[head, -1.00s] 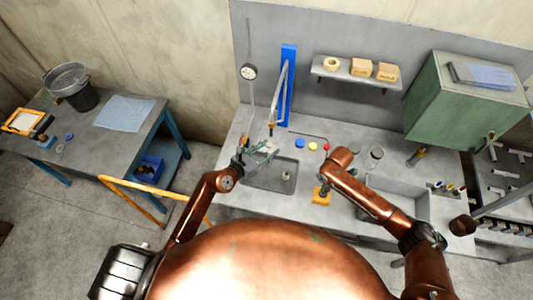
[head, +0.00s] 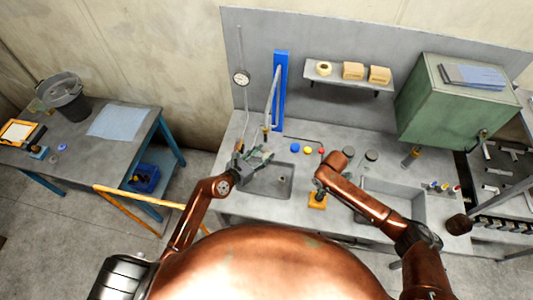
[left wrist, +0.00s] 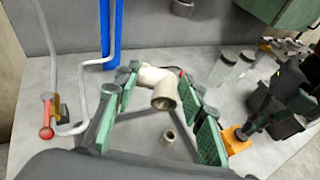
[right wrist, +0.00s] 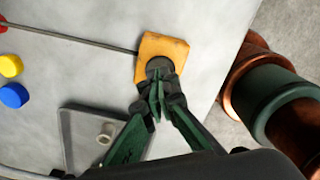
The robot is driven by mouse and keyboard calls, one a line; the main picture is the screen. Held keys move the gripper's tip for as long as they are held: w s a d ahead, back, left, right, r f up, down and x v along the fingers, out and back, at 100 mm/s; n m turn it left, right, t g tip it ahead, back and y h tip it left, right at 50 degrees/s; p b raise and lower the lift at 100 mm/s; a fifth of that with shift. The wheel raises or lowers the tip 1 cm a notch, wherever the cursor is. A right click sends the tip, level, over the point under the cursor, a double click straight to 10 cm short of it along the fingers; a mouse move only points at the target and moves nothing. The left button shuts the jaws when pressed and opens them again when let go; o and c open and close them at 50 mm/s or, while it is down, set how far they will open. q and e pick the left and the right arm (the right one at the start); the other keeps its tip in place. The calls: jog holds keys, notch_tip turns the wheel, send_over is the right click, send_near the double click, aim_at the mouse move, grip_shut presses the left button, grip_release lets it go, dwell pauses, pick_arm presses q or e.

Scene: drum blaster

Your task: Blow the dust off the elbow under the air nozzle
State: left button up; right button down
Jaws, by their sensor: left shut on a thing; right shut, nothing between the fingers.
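My left gripper (head: 256,158) is shut on the beige pipe elbow (left wrist: 162,86), which sits between its green-padded fingers with one open end showing. The elbow is over the tray (head: 257,187), near the lower end of the air line (head: 274,95) on the blue post (head: 282,75). The nozzle tip is too small and covered to place exactly. No dust can be made out. My right gripper (right wrist: 158,100) is shut and empty, its tips at the dark round top of the orange block (right wrist: 152,46). Whether they press it cannot be told.
A small beige fitting (right wrist: 105,133) stands in the tray. Red, yellow and blue buttons (head: 308,150) lie behind it. A red-handled valve (left wrist: 47,132) is left of my left gripper.

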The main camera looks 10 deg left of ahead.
jog(key=shift+s+f, duration=0.1)
jog(key=shift+f, duration=1)
dwell(2.1)
dwell(1.0)
jog(key=shift+r, duration=3.55)
